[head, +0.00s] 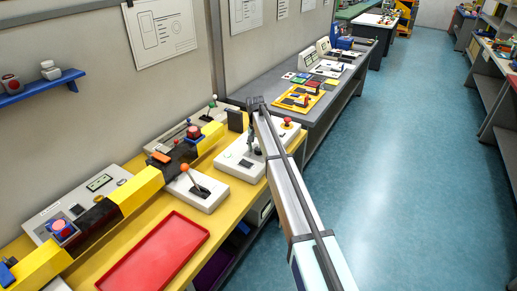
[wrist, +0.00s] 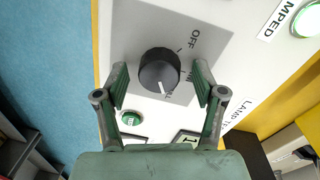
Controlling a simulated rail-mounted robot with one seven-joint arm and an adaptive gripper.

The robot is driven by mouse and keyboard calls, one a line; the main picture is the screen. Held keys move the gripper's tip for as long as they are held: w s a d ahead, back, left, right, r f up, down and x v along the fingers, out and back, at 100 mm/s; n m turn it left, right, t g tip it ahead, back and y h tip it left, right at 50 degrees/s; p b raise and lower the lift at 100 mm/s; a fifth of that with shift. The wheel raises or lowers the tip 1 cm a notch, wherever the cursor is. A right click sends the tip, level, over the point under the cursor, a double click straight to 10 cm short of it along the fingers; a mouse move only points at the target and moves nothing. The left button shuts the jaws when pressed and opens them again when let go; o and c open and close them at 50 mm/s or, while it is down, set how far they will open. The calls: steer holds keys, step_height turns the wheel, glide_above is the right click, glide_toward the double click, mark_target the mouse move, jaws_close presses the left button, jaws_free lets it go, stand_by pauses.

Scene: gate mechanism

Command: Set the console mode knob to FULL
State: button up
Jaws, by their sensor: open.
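The mode knob (wrist: 159,72) is a dark round knob with a white pointer line, on a grey plate on the white console (wrist: 120,20). In the wrist view its pointer aims down the picture, toward a small label that is mostly hidden and hard to read. "OFF" is printed at the upper right of the knob, with a partly covered label ending in "M" below it. My gripper (wrist: 160,80) is open, one finger on each side of the knob, with gaps visible. In the head view my gripper (head: 252,143) reaches down over the console (head: 228,160) and hides the knob.
Close to the fingers are a green button (wrist: 131,118) and a "LAMP TEST" label (wrist: 231,113). A lever box (head: 200,188), a red tray (head: 155,255) and a yellow-and-black beam (head: 140,187) are on the yellow bench. The blue floor at right is clear.

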mark_target(257, 148)
step_height(257, 148, up, 12)
steer(key=shift+a, duration=0.4)
stand_by(1.4)
